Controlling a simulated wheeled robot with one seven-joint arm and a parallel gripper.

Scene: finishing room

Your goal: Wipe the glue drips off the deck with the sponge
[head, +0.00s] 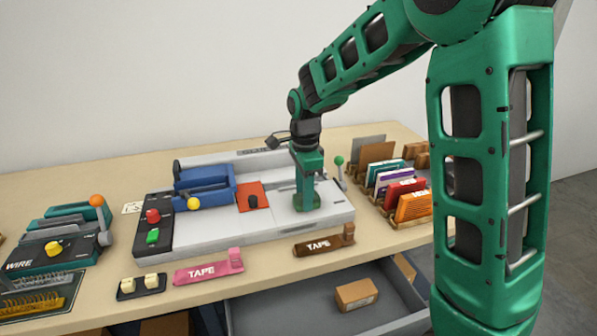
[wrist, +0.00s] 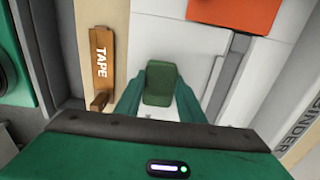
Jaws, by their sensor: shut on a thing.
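My gripper (head: 307,180) is shut on the green sponge (wrist: 163,83), which sits between the two green fingers in the wrist view. In the head view the sponge (head: 307,203) is at the bottom of my gripper, down at the right part of the pale grey deck (head: 270,222) of the binder. I cannot tell whether it presses on the deck or hovers just above. No glue drips can be made out clearly; my gripper and the sponge hide part of the deck.
An orange-red pad (head: 252,196) with a dark knob and a blue clamp (head: 205,183) are on the deck's left. Brown (head: 324,242) and pink (head: 208,266) tape strips lie in front. A rack of coloured cards (head: 405,197) stands right. An open drawer (head: 285,315) holds a box.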

